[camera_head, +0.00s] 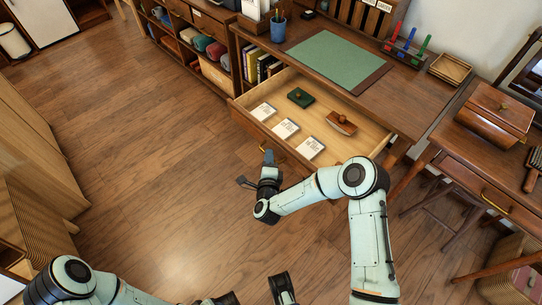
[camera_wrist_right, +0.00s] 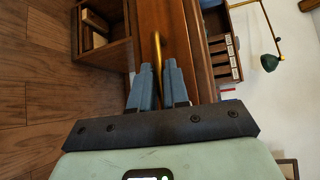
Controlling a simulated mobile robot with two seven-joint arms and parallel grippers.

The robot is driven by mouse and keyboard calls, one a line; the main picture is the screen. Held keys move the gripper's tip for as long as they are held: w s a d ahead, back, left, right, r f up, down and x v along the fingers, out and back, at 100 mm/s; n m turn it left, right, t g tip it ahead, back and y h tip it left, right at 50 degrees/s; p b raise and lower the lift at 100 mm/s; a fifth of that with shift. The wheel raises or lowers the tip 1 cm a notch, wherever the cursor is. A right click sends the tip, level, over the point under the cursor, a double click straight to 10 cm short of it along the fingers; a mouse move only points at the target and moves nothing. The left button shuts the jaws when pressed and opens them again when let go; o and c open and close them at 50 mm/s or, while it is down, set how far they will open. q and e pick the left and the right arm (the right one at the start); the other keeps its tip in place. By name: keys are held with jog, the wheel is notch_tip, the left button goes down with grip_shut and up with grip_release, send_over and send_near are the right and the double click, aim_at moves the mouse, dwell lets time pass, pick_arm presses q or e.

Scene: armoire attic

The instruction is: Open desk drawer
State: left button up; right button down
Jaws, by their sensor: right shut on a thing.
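The wooden desk drawer (camera_head: 350,110) is pulled well out from under the desk top (camera_head: 415,95) in the head view. Inside lie several white cards, a green stamp-like block (camera_head: 300,97) and a brown wooden one (camera_head: 341,123). My right gripper (camera_head: 268,158) is at the drawer's front panel. In the right wrist view, its two blue-grey fingers (camera_wrist_right: 160,85) are shut around the brass drawer handle (camera_wrist_right: 158,50). The handle is mostly hidden by the gripper in the head view. Dark parts of my left gripper (camera_head: 282,288) show at the bottom edge; its jaw state is unclear.
A green desk mat (camera_head: 335,61), a blue pen cup (camera_head: 278,28) and a wooden tray (camera_head: 450,68) are on the desk. A bookshelf (camera_head: 215,70) stands at left of the drawer. A side table (camera_head: 460,160) stands at right. The floor in front is clear.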

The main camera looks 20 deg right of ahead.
jog(key=c, duration=1.2)
grip_release()
pick_arm(q)
jog(key=shift+s+d+r+g+p, duration=0.3)
jog(key=shift+s+r+p, duration=0.3)
jog(key=shift+s+r, duration=0.15)
pick_arm(e)
jog(key=v, duration=1.3)
jog(key=shift+s, duration=0.25)
